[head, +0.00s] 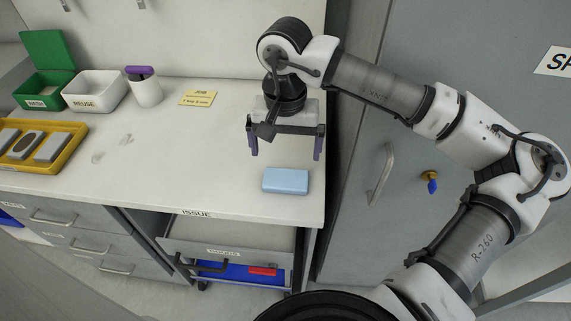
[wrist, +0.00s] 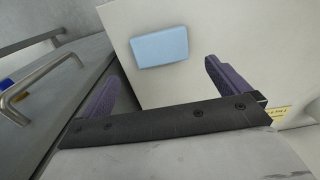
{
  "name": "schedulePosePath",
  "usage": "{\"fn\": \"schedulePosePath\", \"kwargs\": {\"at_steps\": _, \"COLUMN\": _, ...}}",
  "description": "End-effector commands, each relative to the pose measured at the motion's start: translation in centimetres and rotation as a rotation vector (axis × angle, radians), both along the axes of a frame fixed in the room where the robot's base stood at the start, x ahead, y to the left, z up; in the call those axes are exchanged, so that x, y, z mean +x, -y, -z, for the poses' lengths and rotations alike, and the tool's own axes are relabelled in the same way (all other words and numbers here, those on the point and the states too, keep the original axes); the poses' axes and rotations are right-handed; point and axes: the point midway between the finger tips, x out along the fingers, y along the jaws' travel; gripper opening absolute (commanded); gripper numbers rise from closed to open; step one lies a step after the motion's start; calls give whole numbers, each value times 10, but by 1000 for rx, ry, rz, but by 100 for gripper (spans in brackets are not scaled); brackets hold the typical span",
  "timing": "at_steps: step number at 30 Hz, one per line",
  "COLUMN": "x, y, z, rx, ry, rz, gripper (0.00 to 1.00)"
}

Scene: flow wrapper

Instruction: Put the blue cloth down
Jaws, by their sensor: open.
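The blue cloth (head: 286,181) is a light blue folded block lying flat on the white counter near its front right corner. It also shows in the wrist view (wrist: 160,46), beyond the fingers and apart from them. My gripper (head: 286,150) is open and empty above the counter, a little behind and above the cloth. Its purple fingers are spread wide and nothing is between them; they also show in the wrist view (wrist: 158,85).
The counter (head: 215,150) is clear around the cloth. A yellow note (head: 197,98), a purple-capped bottle (head: 145,88), a REUSE bin (head: 95,90), a green WASH bin (head: 45,88) and a yellow tray (head: 70,150) stand left. An open drawer (head: 225,235) is below; a cabinet door handle (head: 382,175) is right.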

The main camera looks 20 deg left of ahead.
Motion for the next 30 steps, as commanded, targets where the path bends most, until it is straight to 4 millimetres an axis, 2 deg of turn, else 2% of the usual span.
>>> {"fn": "schedulePosePath", "kwargs": {"at_steps": 3, "x": 1, "y": 0, "z": -17, "rx": 0, "ry": 2, "rz": 0, "gripper": 100}}
{"fn": "schedulePosePath", "kwargs": {"at_steps": 7, "x": 0, "y": 0, "z": -28, "rx": 0, "ry": 0, "rz": -1, "gripper": 100}}
{"fn": "schedulePosePath", "kwargs": {"at_steps": 24, "x": 0, "y": 0, "z": -31, "rx": 2, "ry": -2, "rz": -1, "gripper": 100}}
{"fn": "schedulePosePath", "kwargs": {"at_steps": 27, "x": -14, "y": -19, "z": -31, "rx": 71, "ry": -45, "rz": -10, "gripper": 100}}
{"fn": "schedulePosePath", "kwargs": {"at_steps": 29, "x": -32, "y": -39, "z": -34, "rx": 149, "ry": -104, "rz": -16, "gripper": 100}}
{"fn": "schedulePosePath", "kwargs": {"at_steps": 30, "x": -48, "y": -56, "z": -37, "rx": 218, "ry": -161, "rz": -19, "gripper": 100}}
